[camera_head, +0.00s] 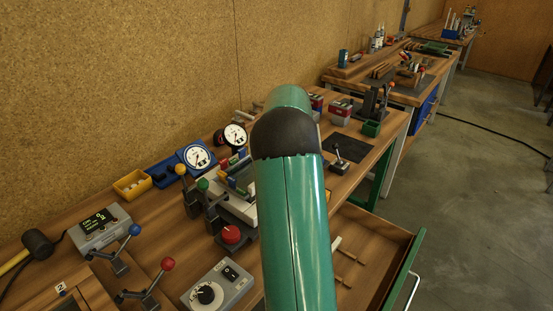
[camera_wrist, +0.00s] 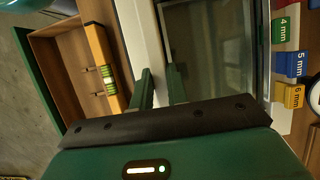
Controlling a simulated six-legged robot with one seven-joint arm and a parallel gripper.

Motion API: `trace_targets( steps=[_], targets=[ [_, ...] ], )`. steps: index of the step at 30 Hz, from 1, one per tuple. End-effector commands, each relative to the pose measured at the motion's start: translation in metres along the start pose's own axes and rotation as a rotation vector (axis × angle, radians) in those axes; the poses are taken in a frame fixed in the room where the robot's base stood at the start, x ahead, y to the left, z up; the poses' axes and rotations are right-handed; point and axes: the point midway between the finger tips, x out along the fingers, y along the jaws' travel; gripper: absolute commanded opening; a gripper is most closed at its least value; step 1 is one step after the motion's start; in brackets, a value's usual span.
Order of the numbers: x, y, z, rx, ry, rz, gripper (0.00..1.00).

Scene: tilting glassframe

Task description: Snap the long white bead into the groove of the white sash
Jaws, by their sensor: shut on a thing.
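The white sash with its glass (camera_wrist: 212,52) fills the middle of the wrist view. In the head view a pale part of its frame (camera_head: 242,211) shows, mostly hidden behind my arm. My gripper (camera_wrist: 160,85) is at the pale strip along the sash's left side in the wrist view. It is shut on the long white bead (camera_wrist: 143,35), which runs up between the fingers. White bead and white frame are hard to tell apart here, and I cannot see whether the bead sits in the groove. My gripper is hidden in the head view.
Coloured blocks marked 4 mm (camera_wrist: 285,27), 5 mm (camera_wrist: 292,63) and 6 mm (camera_wrist: 291,95) stand right of the sash. A yellow level (camera_wrist: 105,68) lies left, by an open drawer (camera_head: 372,250). Ball-topped levers (camera_head: 127,243), dial gauges (camera_head: 198,156) and a control box (camera_head: 217,287) crowd the bench.

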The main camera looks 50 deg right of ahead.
Motion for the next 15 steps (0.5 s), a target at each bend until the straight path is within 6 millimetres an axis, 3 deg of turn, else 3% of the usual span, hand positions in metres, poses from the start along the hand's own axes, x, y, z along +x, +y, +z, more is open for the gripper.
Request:
trace_targets(
  steps=[7,15],
  targets=[
    [0.018,-0.002,-0.007,0.000,-0.001,0.000,0.00],
    [0.025,-0.002,-0.010,0.000,0.000,0.000,0.00]
  ],
)
